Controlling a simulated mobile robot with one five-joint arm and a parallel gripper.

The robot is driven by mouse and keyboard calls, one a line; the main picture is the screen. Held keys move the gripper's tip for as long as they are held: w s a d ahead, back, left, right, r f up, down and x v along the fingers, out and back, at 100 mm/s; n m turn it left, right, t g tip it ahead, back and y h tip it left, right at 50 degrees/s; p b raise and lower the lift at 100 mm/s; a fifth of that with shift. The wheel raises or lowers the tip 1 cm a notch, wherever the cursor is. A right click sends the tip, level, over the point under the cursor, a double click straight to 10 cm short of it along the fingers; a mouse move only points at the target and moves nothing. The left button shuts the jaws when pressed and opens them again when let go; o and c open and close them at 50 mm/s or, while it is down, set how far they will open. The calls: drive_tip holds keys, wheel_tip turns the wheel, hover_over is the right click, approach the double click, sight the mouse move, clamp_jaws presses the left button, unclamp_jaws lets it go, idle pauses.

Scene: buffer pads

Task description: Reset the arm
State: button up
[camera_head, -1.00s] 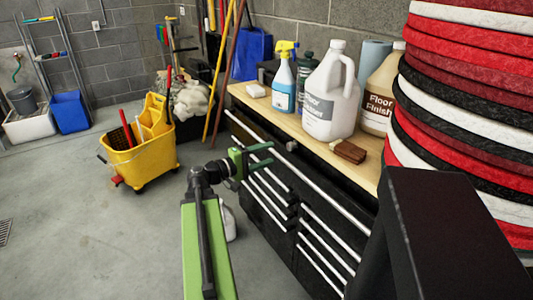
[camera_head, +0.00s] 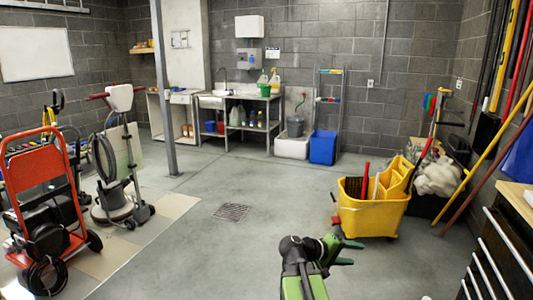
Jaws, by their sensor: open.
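My gripper (camera_head: 352,252) is at the lower middle of the head view, at the end of my green and black arm. Its two green fingers are apart and point to the right. Nothing shows between them. It is held above the bare grey floor, in front of and a little below the yellow mop bucket in the picture.
The yellow mop bucket (camera_head: 370,215) stands beyond my gripper. A black tool cabinet (camera_head: 497,262) is at the right edge. A red hand truck (camera_head: 40,180) and a floor machine (camera_head: 120,205) stand at left. A grey post (camera_head: 163,95) rises mid-left. The middle floor is open.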

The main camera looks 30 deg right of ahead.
drive_tip(key=w+a+f+n+t+y, duration=0.1)
drive_tip(key=w+a+f+y, duration=0.25)
drive_tip(key=a, duration=0.65)
drive_tip(key=w+a+f+n+t+y, duration=0.15)
drive_tip(key=w+a+f, duration=0.35)
drive_tip(key=a, duration=0.5)
drive_tip(key=s+a+f+y, duration=0.1)
drive_tip(key=a+f+y, duration=0.25)
drive_tip(key=a, duration=0.65)
drive_tip(key=s+a+f+y, duration=0.1)
drive_tip(key=a+f+y, duration=0.25)
drive_tip(key=a, duration=0.75)
wheel_tip(320, 180, up, 22)
drive_tip(key=a+y+p, duration=0.1)
drive_tip(key=p, duration=1.9)
drive_tip(key=shift+s+f+g+p, duration=0.2)
drive_tip(key=shift+s+g+p, duration=0.05)
drive_tip(key=shift+g+p, duration=0.15)
drive_tip(key=shift+c, duration=0.4)
